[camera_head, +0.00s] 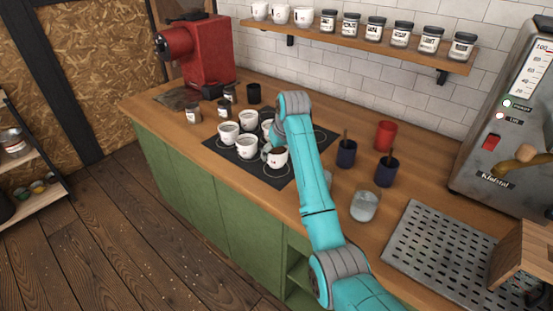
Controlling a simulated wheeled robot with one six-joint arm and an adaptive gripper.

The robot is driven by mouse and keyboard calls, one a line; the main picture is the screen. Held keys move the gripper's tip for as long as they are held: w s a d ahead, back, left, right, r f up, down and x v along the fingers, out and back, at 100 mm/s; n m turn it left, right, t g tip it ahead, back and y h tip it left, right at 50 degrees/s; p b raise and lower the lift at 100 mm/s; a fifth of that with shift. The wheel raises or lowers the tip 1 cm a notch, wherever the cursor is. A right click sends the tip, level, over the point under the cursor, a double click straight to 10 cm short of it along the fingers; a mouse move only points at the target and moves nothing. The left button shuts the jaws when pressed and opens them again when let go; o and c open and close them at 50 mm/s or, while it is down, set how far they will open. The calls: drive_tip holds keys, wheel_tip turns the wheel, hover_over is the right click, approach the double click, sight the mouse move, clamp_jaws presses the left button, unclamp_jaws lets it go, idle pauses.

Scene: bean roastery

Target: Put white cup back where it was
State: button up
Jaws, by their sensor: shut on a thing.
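Several white cups stand on a black mat (225,158) with ring marks, at the middle of the counter. My wrist hides part of the gripper. The held cup is upright; I cannot tell whether it touches the mat.
A red grinder (205,60) and small jars (193,113) stand behind left. Right of my arm are dark blue cups (386,172), a red cup (385,134), a glass (365,205) and a perforated tray (440,250). A shelf (400,48) with jars hangs above.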

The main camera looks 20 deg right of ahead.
drive_tip(key=shift+f, duration=1.4)
drive_tip(key=o, duration=1.5)
drive_tip(key=shift+f, duration=0.15)
drive_tip(key=shift+o, duration=0.2)
drive_tip(key=v, duration=1.2)
drive_tip(key=shift+s, duration=0.15)
